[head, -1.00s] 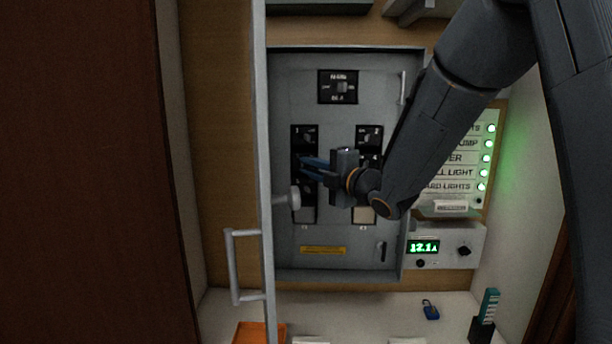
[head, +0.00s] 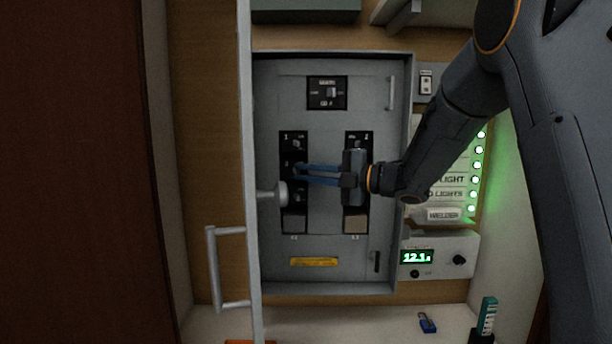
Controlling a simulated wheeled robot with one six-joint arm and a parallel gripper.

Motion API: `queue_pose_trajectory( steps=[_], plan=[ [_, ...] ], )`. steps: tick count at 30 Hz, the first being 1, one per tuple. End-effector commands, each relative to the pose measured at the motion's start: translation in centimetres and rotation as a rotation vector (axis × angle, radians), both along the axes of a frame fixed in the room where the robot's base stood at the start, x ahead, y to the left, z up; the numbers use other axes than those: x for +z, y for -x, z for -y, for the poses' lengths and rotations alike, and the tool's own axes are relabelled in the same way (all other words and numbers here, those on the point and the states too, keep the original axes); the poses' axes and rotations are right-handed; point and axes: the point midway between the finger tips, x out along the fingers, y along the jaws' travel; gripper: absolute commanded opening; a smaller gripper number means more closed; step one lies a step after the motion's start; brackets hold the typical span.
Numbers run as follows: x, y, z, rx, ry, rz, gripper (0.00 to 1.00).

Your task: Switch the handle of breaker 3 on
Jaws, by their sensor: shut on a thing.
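The grey breaker panel (head: 327,235) stands upright, with two black columns of breakers. Breaker 1 (head: 293,142) is at the top of the left column. Breaker 3 (head: 288,169) is below it, and its handle is mostly hidden by my fingertips. My gripper (head: 298,173) reaches in from the right with its blue fingers at breaker 3, shut on its handle. I cannot tell the handle's position. My gripper's body covers much of the right column, below breaker 2 (head: 358,142).
An open door's edge (head: 247,200) with a handle (head: 213,270) runs down the left. A round knob (head: 280,192) juts out near the left column. A main switch (head: 327,92) is above. Lit labels (head: 450,180) and a meter (head: 417,257) are at right. A blue padlock (head: 427,322) lies below.

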Motion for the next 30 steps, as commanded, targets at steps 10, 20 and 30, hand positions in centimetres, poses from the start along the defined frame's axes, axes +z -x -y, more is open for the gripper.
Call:
queue_pose_trajectory(
  steps=[10,20,30],
  plan=[
    [-0.07,0.01,-0.03,0.000,0.001,0.000,0.22],
    [-0.02,0.00,-0.06,0.000,0.000,0.000,0.31],
    [0.12,0.27,-0.31,-0.039,0.000,-0.001,0.31]
  ],
)
